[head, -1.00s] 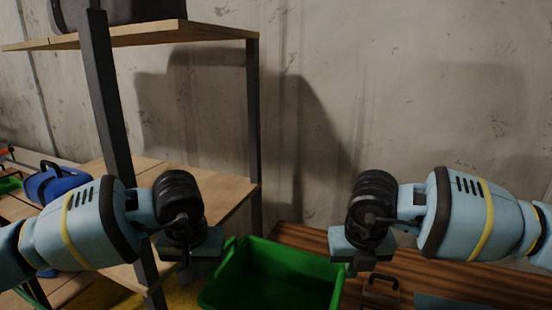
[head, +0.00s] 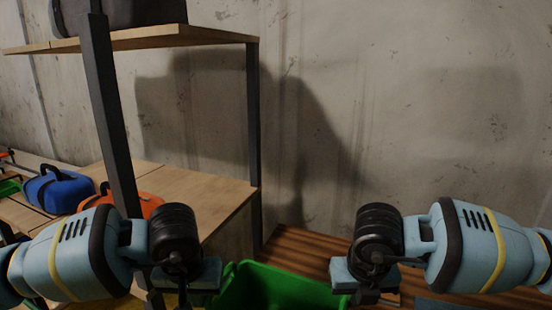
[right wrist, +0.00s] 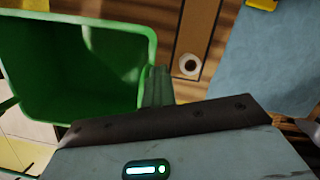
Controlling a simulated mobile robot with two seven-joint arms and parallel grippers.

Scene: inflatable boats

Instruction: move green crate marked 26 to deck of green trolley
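The green crate (head: 262,285) is at the bottom centre of the head view, between my two grippers; its lower part is cut off and no number shows. My left gripper (head: 186,296) is at its left side and my right gripper (head: 364,294) at its right side. The crate moves together with both, so they appear shut on its side rims; the left fingertips are hidden. In the right wrist view the empty crate (right wrist: 70,75) fills the left, with a gripper finger against its right rim. A green bar (right wrist: 12,160) shows at lower left; I cannot tell whether it is the trolley.
A wooden shelf unit with dark posts (head: 112,120) stands at left. A blue bag (head: 58,190) and an orange case (head: 145,203) are at left. A brown slatted wooden surface (head: 300,245) lies behind the crate, against the concrete wall. A blue sheet (right wrist: 270,55) lies right of the crate.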

